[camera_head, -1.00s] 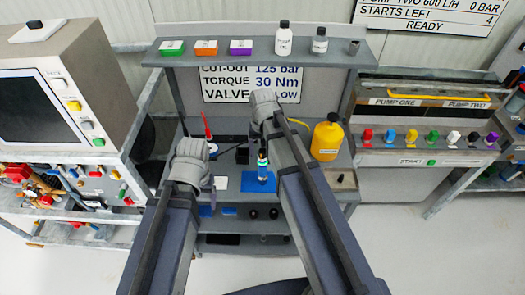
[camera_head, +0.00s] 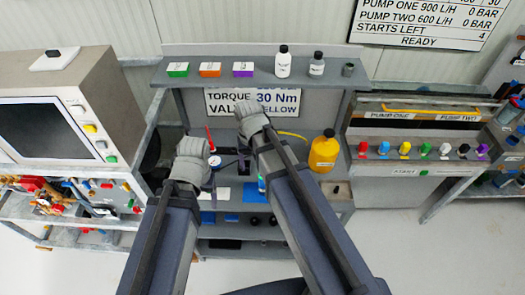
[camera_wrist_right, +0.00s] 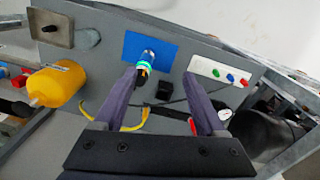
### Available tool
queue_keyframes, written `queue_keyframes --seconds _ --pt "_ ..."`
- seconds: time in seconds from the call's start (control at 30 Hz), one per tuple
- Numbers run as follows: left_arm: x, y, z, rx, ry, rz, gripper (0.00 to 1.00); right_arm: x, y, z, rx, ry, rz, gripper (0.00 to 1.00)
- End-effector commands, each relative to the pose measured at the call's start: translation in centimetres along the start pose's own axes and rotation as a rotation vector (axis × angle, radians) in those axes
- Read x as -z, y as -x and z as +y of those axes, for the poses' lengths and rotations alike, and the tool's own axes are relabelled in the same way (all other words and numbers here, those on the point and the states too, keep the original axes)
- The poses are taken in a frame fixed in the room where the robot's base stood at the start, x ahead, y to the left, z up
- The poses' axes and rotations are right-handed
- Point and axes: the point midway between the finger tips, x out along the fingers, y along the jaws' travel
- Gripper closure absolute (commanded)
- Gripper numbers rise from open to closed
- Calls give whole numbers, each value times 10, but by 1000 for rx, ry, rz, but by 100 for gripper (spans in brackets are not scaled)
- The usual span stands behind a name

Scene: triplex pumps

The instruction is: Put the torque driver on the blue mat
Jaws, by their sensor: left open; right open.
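What looks like the torque driver, a short cylinder with a glowing green-white band and an orange and dark end, shows in the right wrist view (camera_wrist_right: 146,65). It appears upright on the blue mat (camera_wrist_right: 168,52). In the head view my right forearm hides most of it, and the blue mat (camera_head: 230,194) shows left of the arm. My right gripper (camera_wrist_right: 158,78) is open and empty, its fingers apart on either side of the driver's line of sight, not touching it. In the head view my right gripper (camera_head: 251,118) is behind the mat; my left gripper (camera_head: 193,156) is open, further left.
A yellow bottle (camera_head: 324,151) stands right of my right arm. A gauge (camera_head: 214,161) and a red-handled item (camera_head: 209,138) are between the grippers. A plate with coloured buttons (camera_wrist_right: 220,74) lies beside the mat. A shelf (camera_head: 340,78) with boxes and bottles is above.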

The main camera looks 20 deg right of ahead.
Motion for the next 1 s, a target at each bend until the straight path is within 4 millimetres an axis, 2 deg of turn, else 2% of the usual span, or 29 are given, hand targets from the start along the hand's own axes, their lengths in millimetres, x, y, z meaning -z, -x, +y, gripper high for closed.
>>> queue_keyframes --seconds 0.03,0.1,0.2,0.3,0.63,0.73,0.87,1.0 --pt "0 0 0 0 0 0 23 -31 0 -15 -14 88 -4 27" --pt "0 0 0 0 0 0 23 -57 1 -30 -33 193 -10 27" --pt "0 0 0 0 0 0 23 -85 2 -43 -55 312 -16 27" --pt "0 0 0 0 0 0 23 -99 2 -50 -69 382 -20 27" --pt "0 0 0 0 0 0 23 -102 2 -52 -73 405 -22 27" --pt "0 -6 1 0 -1 0 23 -102 -4 -53 -73 404 -22 27" --pt "1 -26 2 1 -2 0 23 -101 -24 -53 -73 405 -22 27" --pt "3 -59 5 1 -6 0 23 -101 -57 -54 -74 408 -22 27"
